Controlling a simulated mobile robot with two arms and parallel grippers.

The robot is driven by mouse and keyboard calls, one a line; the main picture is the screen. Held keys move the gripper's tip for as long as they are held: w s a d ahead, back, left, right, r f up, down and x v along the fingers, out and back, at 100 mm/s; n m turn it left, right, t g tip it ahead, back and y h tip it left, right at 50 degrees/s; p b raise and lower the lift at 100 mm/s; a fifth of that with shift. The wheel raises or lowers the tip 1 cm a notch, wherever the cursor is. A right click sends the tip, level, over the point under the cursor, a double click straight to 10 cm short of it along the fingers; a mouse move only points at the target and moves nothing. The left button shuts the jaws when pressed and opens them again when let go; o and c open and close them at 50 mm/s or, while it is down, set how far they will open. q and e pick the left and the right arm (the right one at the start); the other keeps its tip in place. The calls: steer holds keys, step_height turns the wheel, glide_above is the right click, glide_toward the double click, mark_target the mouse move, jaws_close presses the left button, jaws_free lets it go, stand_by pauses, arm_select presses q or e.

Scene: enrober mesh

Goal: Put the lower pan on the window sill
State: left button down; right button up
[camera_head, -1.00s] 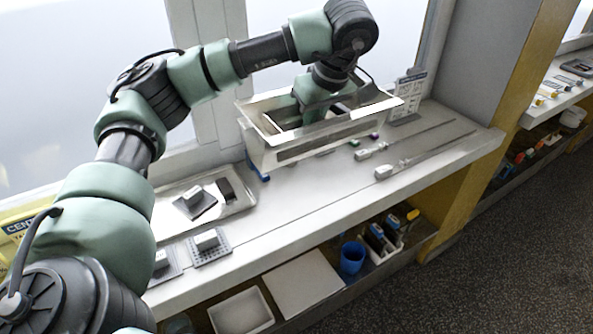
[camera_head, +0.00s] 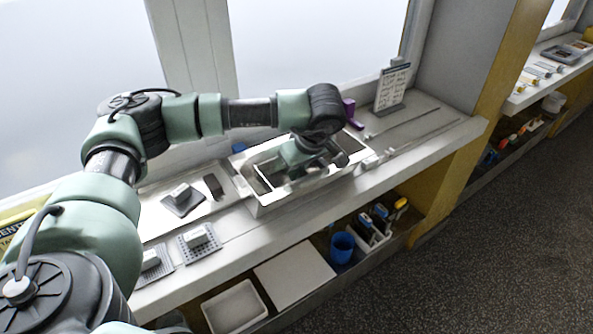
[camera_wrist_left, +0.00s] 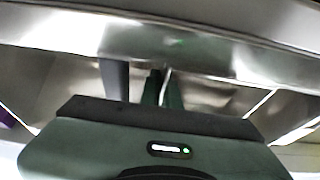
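My left gripper (camera_head: 296,163) reaches down into the pan from above. In the left wrist view its two green fingertips (camera_wrist_left: 164,86) are close together with a thin bright edge between them, seemingly a wall of the pan. The shiny pan wall (camera_wrist_left: 190,42) fills the top of that view. My right gripper is not in view.
A tray (camera_head: 153,222) with a small block and a dark bar is left of the pan. Perforated plates (camera_head: 199,243) lie in front of it. A sign (camera_head: 391,87) and a purple item (camera_head: 350,112) stand behind right. The lower shelf holds a blue cup (camera_head: 342,247).

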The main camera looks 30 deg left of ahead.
arm_select(q)
steer(key=shift+w+f, duration=0.1)
steer(key=c, duration=1.7)
jaws_free()
steer(key=shift+f, duration=0.15)
steer(key=b+v, duration=0.1)
steer(key=v, duration=1.1)
steer(key=shift+d, duration=0.1)
